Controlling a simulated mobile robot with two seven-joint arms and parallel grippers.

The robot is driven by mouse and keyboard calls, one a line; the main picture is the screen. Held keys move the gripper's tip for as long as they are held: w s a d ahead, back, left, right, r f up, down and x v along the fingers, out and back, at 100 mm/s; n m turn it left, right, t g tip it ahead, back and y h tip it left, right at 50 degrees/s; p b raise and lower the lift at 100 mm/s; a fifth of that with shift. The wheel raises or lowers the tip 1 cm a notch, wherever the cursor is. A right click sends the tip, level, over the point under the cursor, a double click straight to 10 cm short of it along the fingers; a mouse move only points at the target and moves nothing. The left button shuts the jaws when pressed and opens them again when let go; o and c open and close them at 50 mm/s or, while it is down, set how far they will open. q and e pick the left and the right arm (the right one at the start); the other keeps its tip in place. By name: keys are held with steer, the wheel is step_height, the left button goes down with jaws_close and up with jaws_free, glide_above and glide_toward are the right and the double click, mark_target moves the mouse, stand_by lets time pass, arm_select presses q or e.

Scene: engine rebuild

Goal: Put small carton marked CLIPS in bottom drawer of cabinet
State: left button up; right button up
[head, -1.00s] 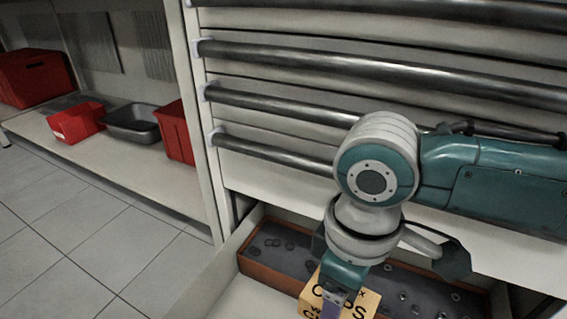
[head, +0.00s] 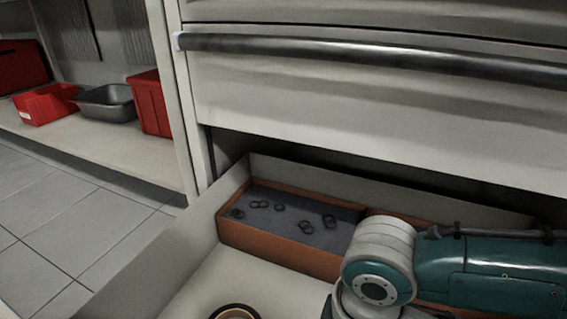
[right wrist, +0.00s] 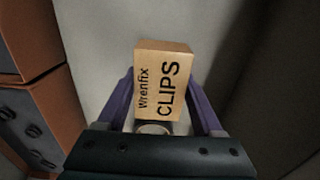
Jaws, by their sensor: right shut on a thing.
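The small carton marked CLIPS (right wrist: 164,80) is tan with black lettering and shows in the right wrist view. My right gripper (right wrist: 165,110) is shut on it, one purple finger on each side. Pale drawer floor shows around the carton; I cannot tell whether the carton touches it. In the head view the bottom drawer (head: 225,270) of the cabinet (head: 350,110) is pulled open, and my right arm reaches down into it. The carton and right gripper are below the frame there. My left gripper is not in view.
An orange-sided tray (head: 285,246) with several dark rings lies at the drawer's back. A round dark-rimmed thing (head: 234,312) lies on the drawer floor at the bottom edge. Red bins (head: 46,104) and a grey tray (head: 106,103) stand on a shelf at left.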

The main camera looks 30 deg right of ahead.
steer(key=shift+f+b, duration=2.25)
steer(key=shift+f, duration=0.95)
steer(key=o, duration=1.4)
steer(key=shift+r, duration=0.1)
